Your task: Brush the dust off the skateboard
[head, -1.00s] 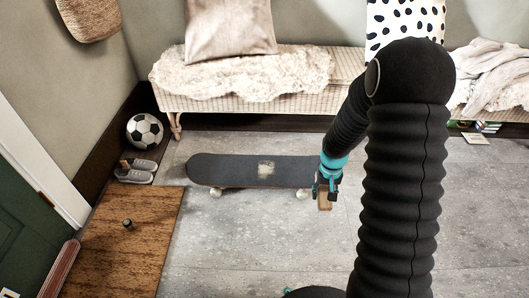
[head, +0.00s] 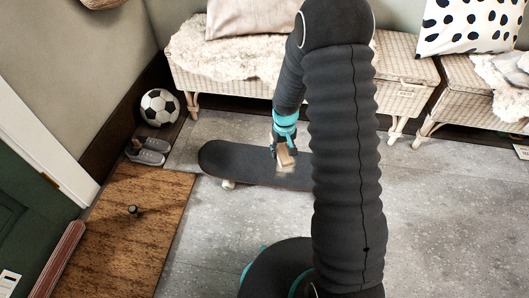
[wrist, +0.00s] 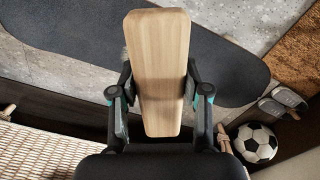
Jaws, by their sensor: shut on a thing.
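The skateboard (head: 228,160) lies dark deck up on the grey floor in the head view, its right part hidden behind my arm. It also spans the wrist view (wrist: 60,35). My gripper (head: 284,150) is shut on a brush with a pale wooden back (head: 286,157). The brush fills the middle of the wrist view (wrist: 158,65), between the two fingers. It is over the middle of the deck; I cannot tell whether its bristles touch. The pale dust patch is mostly hidden by the brush; a sliver shows beside it in the wrist view (wrist: 124,58).
Wicker benches (head: 400,90) with fleece and cushions stand behind the board. A football (head: 160,107) and grey shoes (head: 148,150) are at the left wall. A brown doormat (head: 140,225) holds a small dark object (head: 132,211).

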